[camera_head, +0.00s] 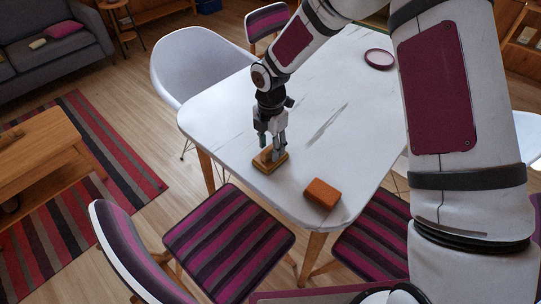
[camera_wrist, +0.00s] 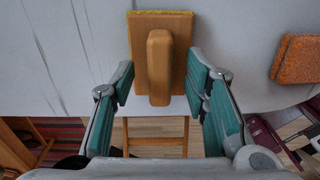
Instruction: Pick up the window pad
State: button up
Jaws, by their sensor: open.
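The window pad (camera_head: 262,163) looks like a wooden block with a raised bar handle and a thin yellowish layer at its edge. It lies flat on the white table near the front edge. In the wrist view the window pad (camera_wrist: 181,45) is seen from above, its handle running away from me. My gripper (camera_head: 271,146) points down right over it. In the wrist view my gripper (camera_wrist: 160,88) is open, with its green-padded fingers on either side of the handle and apart from it. The fingertips partly hide the pad in the head view.
An orange-brown block (camera_head: 322,193) lies on the table (camera_head: 340,120) to the right of the pad; it also shows in the wrist view (camera_wrist: 297,60). A purple round dish (camera_head: 379,59) is at the back. Striped chairs (camera_head: 228,240) and a white chair (camera_head: 200,65) surround the table.

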jog(key=shift+f, duration=0.75)
grip_shut()
jog(key=shift+r, duration=0.15)
jog(key=shift+r, duration=0.6)
notch_tip(320, 180, up, 2)
jog(key=shift+r, duration=0.2)
jog(key=s+a+r, duration=0.1)
jog(key=s, duration=1.5)
jog(key=shift+a, duration=0.35)
jog(key=shift+r, duration=0.1)
